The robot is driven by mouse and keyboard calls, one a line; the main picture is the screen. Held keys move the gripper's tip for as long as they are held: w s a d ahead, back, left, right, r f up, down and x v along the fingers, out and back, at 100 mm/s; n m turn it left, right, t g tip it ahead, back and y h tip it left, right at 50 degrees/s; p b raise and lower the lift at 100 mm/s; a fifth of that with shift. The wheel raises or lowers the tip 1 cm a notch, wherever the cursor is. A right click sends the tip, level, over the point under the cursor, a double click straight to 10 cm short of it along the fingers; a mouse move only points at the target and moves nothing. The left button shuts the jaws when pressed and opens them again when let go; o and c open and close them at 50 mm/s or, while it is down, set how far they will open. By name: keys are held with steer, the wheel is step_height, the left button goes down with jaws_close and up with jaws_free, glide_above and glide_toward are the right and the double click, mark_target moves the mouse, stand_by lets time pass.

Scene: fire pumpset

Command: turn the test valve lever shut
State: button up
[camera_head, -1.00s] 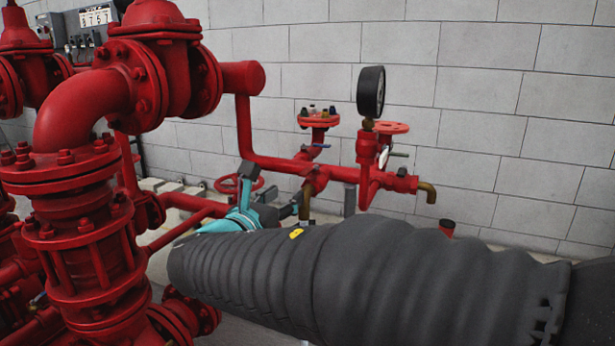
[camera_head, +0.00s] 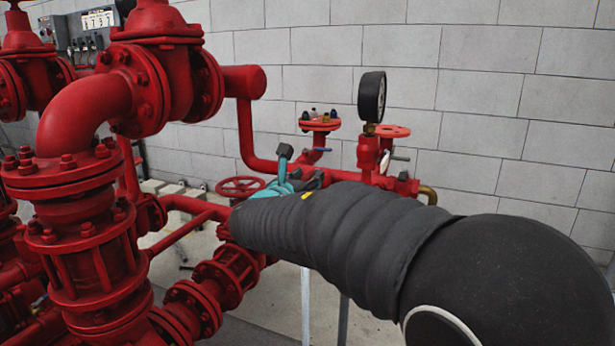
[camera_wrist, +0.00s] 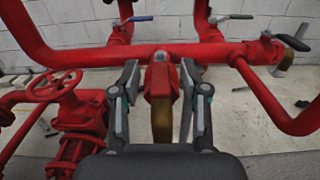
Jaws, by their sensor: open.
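My gripper (camera_wrist: 160,72) is open, its two fingers on either side of a red valve body (camera_wrist: 160,82) with a brass outlet (camera_wrist: 161,118) under the red pipe. I cannot tell if the fingers touch it. In the head view my gripper (camera_head: 287,165) is partly hidden by my dark sleeve. A blue lever (camera_wrist: 138,18) sits on a branch above the pipe at left, and shows in the head view (camera_head: 321,149). A pale lever (camera_wrist: 240,16) is farther right, also in the head view (camera_head: 401,158). Which lever is the test valve's is not clear.
A black-rimmed gauge (camera_head: 372,97) stands above the pipework. A red handwheel (camera_wrist: 54,86) is left of my gripper, and a curved red pipe (camera_wrist: 275,105) is to the right. A block wall (camera_head: 480,90) stands behind.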

steer(key=shift+w+d, duration=0.15)
steer(key=shift+w, duration=0.15)
jaws_close()
steer(key=shift+s, duration=0.1)
